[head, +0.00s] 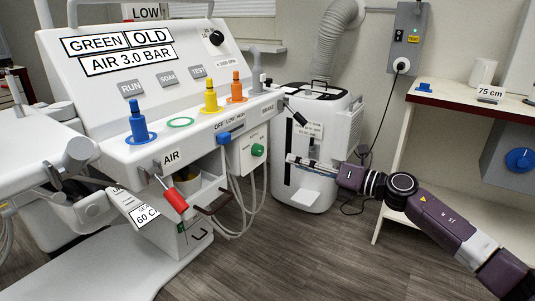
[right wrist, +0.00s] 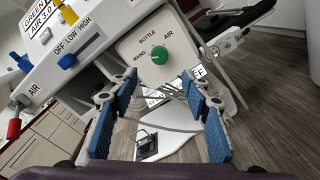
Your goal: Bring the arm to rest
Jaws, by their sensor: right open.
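My right arm (head: 440,215) reaches in from the lower right of the head view. Its right gripper (head: 291,160) points left, in front of the white machine and just right of the panel with the green knob (head: 258,150). In the right wrist view the blue-padded fingers of the right gripper (right wrist: 158,88) stand wide apart with nothing between them. The green knob (right wrist: 159,54) shows beyond the fingertips, apart from them, on the panel marked MAINS, BOTTLE and AIR. My left gripper shows in neither view.
The white console (head: 115,85) with blue, yellow and orange knobs stands left. Hoses (head: 240,200) hang below it. A white machine (head: 310,185) stands behind my gripper. A shelf (head: 460,104) is at the right. The wooden floor (head: 300,255) in front is clear.

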